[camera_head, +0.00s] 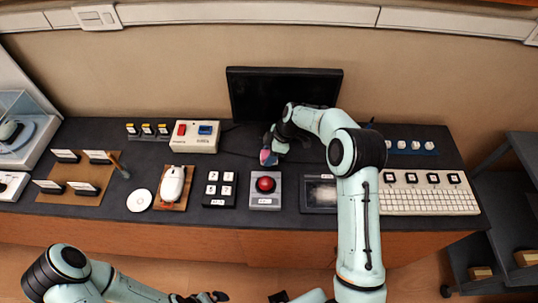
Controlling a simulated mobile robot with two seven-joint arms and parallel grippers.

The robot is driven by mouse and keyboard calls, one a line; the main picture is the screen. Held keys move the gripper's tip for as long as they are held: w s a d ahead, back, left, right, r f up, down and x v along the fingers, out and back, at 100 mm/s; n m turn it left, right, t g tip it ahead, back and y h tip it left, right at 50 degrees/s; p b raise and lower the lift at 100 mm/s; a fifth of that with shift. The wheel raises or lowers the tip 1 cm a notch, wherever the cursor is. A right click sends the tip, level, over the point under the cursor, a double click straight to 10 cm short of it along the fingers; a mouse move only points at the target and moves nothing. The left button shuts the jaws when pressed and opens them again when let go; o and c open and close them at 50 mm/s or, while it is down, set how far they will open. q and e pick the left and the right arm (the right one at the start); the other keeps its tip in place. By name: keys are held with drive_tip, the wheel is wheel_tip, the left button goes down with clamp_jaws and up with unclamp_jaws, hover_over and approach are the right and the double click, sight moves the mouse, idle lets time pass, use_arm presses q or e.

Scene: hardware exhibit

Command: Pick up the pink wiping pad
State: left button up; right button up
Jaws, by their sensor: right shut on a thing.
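A small pink pad (266,158) shows at the tip of my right gripper (272,152). The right gripper is shut on it, above the dark counter behind the red push button. Most of the pad is hidden by the fingers, and its exact height above the counter is hard to tell. My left gripper (208,297) is at the bottom edge of the view, in front of the counter and far from the pad. It is partly cut off, and its fingers are too small to read.
A black monitor (255,97) stands close behind my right gripper. A red button box (265,189), a black key block (220,188), a white mouse (172,185) and a white disc (139,200) line the front. A white keyboard (430,198) lies right of my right arm.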

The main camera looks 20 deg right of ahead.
wheel_tip(320, 180, up, 20)
drive_tip(key=shift+f+p, duration=0.1)
drive_tip(key=shift+p, duration=0.55)
use_arm(q)
drive_tip(key=shift+w+r, duration=0.75)
drive_tip(key=shift+r, duration=0.15)
use_arm(e)
drive_tip(key=shift+o, duration=0.5)
drive_tip(key=shift+c, duration=0.2)
use_arm(q)
drive_tip(key=shift+s, duration=0.1)
use_arm(e)
drive_tip(key=shift+f, duration=0.15)
